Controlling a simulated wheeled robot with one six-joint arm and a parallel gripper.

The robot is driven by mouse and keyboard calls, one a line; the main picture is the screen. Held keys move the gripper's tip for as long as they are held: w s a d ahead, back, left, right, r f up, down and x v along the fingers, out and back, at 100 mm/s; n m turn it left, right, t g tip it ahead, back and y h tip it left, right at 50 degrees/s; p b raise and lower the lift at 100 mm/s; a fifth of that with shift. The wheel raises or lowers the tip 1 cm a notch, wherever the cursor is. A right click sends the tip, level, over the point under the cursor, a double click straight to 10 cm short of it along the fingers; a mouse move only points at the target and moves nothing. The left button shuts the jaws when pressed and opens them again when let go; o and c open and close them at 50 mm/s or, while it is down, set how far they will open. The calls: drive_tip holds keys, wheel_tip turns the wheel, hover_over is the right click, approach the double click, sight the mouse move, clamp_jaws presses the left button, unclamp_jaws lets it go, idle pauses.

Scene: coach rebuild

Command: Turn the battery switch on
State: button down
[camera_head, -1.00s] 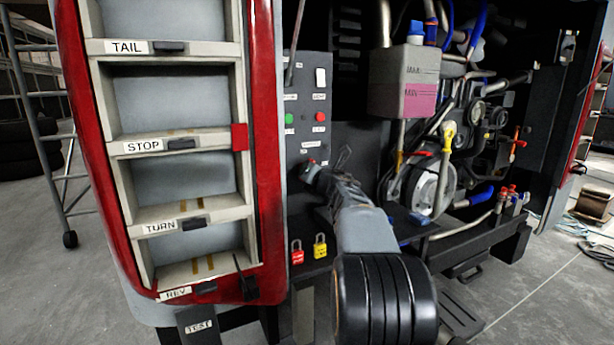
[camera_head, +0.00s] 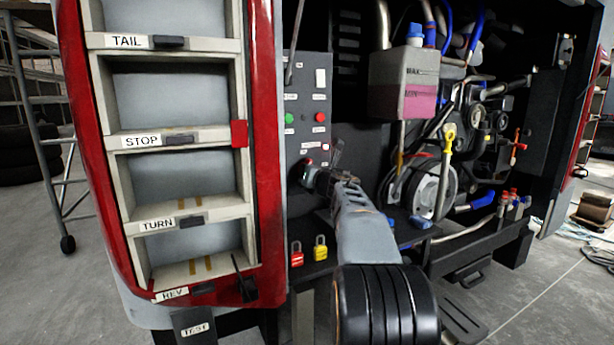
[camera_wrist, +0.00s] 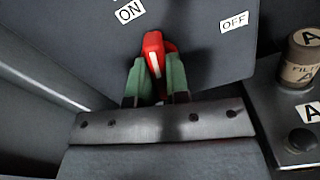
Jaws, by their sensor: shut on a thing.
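The battery switch has a red handle (camera_wrist: 154,50) with a white line on it, on a dark panel. In the wrist view an ON label (camera_wrist: 129,11) is at its upper left and an OFF label (camera_wrist: 234,22) at its right. The white line points up, leaning slightly left, to the ON side. My gripper (camera_wrist: 155,77) has its green fingers shut on the red handle, one on each side. In the head view my gripper (camera_head: 312,176) is at the lower part of the control panel (camera_head: 305,98) and hides most of the switch.
Green (camera_head: 289,118) and red (camera_head: 320,117) buttons are above the switch. Red (camera_head: 296,258) and yellow (camera_head: 320,252) padlocks hang below. The lamp rack (camera_head: 130,230) stands left; the engine bay with a coolant tank (camera_head: 403,85) is right. A canister (camera_wrist: 301,58) is near my wrist.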

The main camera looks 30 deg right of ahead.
drive_tip(key=shift+f+n+b, duration=0.1)
drive_tip(key=shift+n+b, duration=0.8)
drive_tip(key=shift+n, duration=0.8)
drive_tip(key=c, duration=0.9)
unclamp_jaws()
drive_tip(key=s+b, duration=0.1)
drive_tip(key=s, duration=0.2)
drive_tip(key=s+b, duration=0.1)
drive_tip(key=s, duration=0.2)
drive_tip(key=s+a, duration=0.1)
drive_tip(key=s, duration=0.2)
drive_tip(key=shift+a+b, duration=0.1)
drive_tip(key=shift+b, duration=0.3)
